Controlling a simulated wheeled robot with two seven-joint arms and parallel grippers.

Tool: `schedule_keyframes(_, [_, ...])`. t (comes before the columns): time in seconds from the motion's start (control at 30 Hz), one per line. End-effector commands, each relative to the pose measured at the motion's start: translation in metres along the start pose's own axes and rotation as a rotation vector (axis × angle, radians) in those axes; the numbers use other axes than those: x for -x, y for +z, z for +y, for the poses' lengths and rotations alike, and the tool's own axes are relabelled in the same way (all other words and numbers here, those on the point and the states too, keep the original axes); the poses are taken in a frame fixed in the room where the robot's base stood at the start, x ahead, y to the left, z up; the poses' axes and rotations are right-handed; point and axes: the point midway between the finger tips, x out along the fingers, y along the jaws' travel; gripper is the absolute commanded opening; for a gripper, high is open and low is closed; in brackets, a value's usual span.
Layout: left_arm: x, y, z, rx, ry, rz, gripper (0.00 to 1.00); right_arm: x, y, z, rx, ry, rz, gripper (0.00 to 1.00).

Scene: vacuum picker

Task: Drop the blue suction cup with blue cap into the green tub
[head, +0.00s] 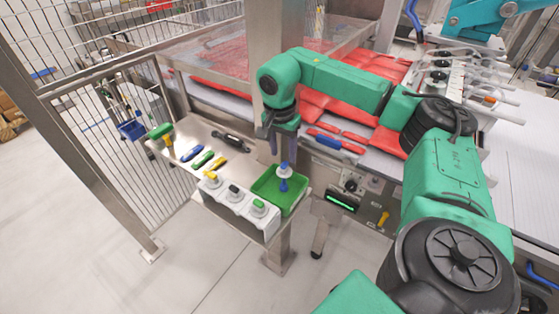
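The green tub (265,187) sits at the right end of the steel shelf. A blue suction cup with a blue cap and a white collar (284,172) is upright over the tub in the head view. Its lower blue end (283,186) shows against the tub's inside; I cannot tell if it touches the floor. My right gripper (281,150) points down just above the cup, its dark fingers apart and seemingly clear of the cap. My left gripper is not in view.
A white holder (235,207) with yellow, black and green-topped cups stands left of the tub. Blue, green and yellow tools (204,159) and a dark handle (231,141) lie on the shelf. A steel post (272,60) stands behind my gripper. Red packs (330,105) lie on the conveyor.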

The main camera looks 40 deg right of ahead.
Motion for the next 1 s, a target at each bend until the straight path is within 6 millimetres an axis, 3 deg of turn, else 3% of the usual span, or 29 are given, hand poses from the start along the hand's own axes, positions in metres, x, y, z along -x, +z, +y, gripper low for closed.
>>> schedule_keyframes(0.3, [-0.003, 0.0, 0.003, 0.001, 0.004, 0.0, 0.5, 0.009, 0.0, -0.001, 0.0, -0.003, 0.0, 0.54])
schedule_keyframes(0.47, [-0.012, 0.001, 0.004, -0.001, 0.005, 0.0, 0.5, 0.046, 0.001, -0.002, 0.001, -0.006, 0.001, 0.54])
schedule_keyframes(0.6, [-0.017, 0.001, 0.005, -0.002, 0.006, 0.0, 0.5, 0.091, 0.001, -0.002, 0.001, -0.007, 0.0, 0.54])
schedule_keyframes(0.73, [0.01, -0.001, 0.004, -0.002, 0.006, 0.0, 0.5, 0.133, -0.001, -0.001, 0.0, -0.003, 0.003, 0.54])
schedule_keyframes(0.83, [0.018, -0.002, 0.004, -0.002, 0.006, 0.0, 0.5, 0.145, 0.0, -0.001, 0.0, 0.0, 0.002, 0.54])
schedule_keyframes(1.0, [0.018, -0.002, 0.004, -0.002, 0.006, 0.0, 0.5, 0.147, 0.001, 0.0, 0.0, 0.001, 0.0, 0.54])
